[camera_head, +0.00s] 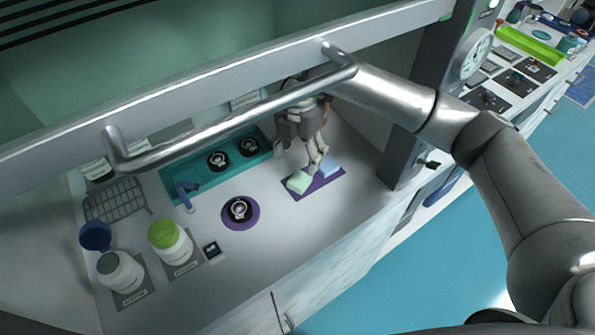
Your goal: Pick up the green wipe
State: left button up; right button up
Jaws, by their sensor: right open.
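The green wipe (298,182) is a small pale green block lying on the left part of a purple mat (318,187). A light blue wipe (327,167) lies beside it on the mat's right part. My right gripper (315,164) reaches down from behind the hood's handle, just above and behind the two wipes. It is open. I cannot tell whether its fingers touch either wipe. My left gripper does not show.
A metal handle (240,112) and sash bar cross above the workspace. A teal tray (175,176) holds black round parts. A purple disc (240,213), a green-lidded jar (170,242), an open white jar (120,272) and a wire rack (115,201) stand leftward. The bench front is clear.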

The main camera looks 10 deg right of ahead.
aim_at(298, 181)
jog(key=f, duration=0.3)
jog(key=shift+s, duration=0.35)
jog(key=shift+f+p, duration=0.25)
jog(key=shift+p, duration=0.15)
notch_tip(298, 181, down, 5)
jog(key=shift+a+r+p, duration=0.1)
jog(key=shift+p, duration=0.7)
jog(key=shift+w, duration=0.1)
jog(key=shift+c, duration=1)
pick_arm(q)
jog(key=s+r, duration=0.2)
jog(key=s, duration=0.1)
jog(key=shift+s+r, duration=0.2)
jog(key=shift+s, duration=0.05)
pick_arm(e)
jog(key=c, duration=0.6)
